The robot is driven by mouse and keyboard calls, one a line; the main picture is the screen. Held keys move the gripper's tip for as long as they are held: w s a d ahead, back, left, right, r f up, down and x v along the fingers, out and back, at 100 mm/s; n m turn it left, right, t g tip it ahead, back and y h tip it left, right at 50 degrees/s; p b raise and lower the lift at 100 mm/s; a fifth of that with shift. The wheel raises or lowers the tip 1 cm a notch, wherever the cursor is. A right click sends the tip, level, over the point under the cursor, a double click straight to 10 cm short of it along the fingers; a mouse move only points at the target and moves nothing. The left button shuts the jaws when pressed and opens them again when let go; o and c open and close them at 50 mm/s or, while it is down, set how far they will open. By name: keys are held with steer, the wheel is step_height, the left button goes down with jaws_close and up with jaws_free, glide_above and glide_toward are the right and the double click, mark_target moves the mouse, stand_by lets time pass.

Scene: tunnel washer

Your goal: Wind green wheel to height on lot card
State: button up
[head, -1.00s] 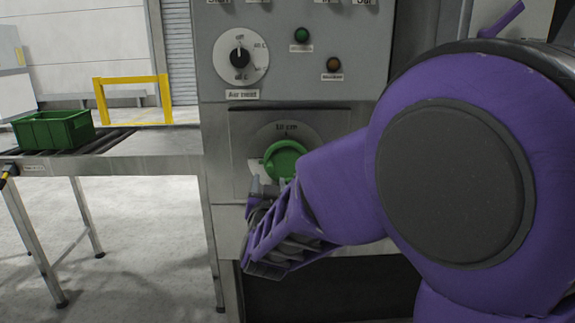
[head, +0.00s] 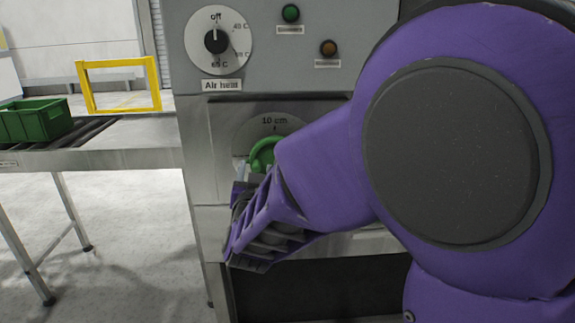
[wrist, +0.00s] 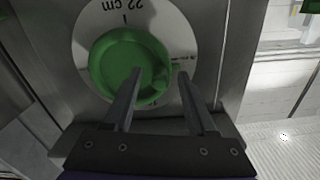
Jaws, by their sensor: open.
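The green wheel (head: 263,153) sits on a pale round dial (head: 273,122) on the grey machine front, partly hidden by my arm. The mark above the wheel reads "10 cm". In the wrist view the wheel (wrist: 118,62) shows large, with an upside-down "22 cm" mark on the dial (wrist: 88,28) and a small green nub at its right edge. My gripper (wrist: 160,74) is open and empty. One finger overlaps the wheel's face and the other lies just past its rim by the nub; contact cannot be told. It also shows in the head view (head: 242,182). I see no lot card.
Above the wheel are the "Air heat" knob (head: 216,41), a green button (head: 290,13) and an orange button (head: 328,48).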

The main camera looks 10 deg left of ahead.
jaws_close()
steer(key=shift+f+n, duration=0.2)
steer(key=shift+n, duration=0.3)
steer(key=shift+w+d+f+n, duration=0.1)
steer(key=shift+d+f+n, duration=0.3)
steer(key=shift+n, duration=0.95)
steer(key=shift+s+d+f+n, duration=0.1)
steer(key=shift+f+n, duration=0.55)
steer(key=shift+n, duration=0.65)
steer(key=shift+w+d+f+n, duration=0.1)
steer(key=shift+d+f+n, duration=0.3)
steer(key=shift+n, duration=0.95)
steer(key=shift+a+f, duration=0.1)
steer(key=shift+a, duration=0.05)
steer(key=shift+c, duration=1)
jaws_free()
steer(key=shift+o, duration=1)
